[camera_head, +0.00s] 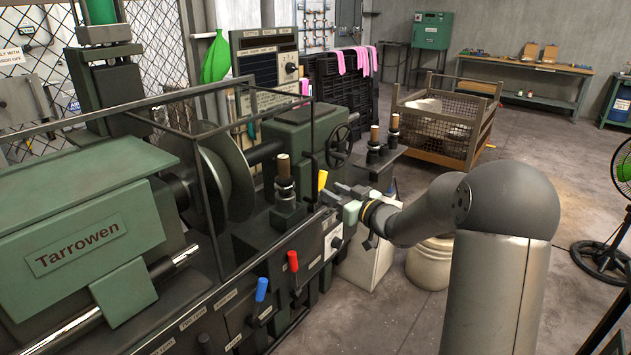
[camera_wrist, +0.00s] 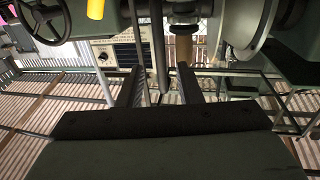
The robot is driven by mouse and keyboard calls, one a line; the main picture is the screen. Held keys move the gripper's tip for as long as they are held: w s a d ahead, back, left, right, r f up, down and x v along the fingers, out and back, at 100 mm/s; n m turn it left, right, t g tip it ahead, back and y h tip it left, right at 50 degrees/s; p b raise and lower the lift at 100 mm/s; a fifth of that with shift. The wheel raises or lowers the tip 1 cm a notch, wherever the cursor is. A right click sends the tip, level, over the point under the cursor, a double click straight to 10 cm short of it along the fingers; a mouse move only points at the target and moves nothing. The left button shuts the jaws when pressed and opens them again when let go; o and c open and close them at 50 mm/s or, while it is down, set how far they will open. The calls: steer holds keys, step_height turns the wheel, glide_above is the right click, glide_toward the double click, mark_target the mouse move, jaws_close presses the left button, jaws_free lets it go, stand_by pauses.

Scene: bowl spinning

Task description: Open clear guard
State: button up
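The clear guard (camera_head: 208,190) is a dark-edged frame with see-through panels around the large grey disc on the green lathe. Its top rails and upright edges show in the head view. My gripper (camera_head: 334,196) is at the machine's front right, beside the guard's right end and near the yellow lever. In the wrist view my gripper (camera_wrist: 160,85) has two dark fingers spread apart. A thin dark upright bar (camera_wrist: 156,40) shows in line with the gap between them. I cannot tell whether the fingers touch it or whether it belongs to the guard.
The yellow lever (camera_head: 322,180), red lever (camera_head: 293,261) and blue lever (camera_head: 261,289) stand along the machine's front. A handwheel (camera_head: 339,146) is behind my gripper. A wire-mesh crate (camera_head: 440,128) stands at the back. Floor to the right is mostly clear, with a fan (camera_head: 603,250).

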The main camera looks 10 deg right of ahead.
mark_target(317, 182)
steer(key=x, duration=0.8)
jaws_close()
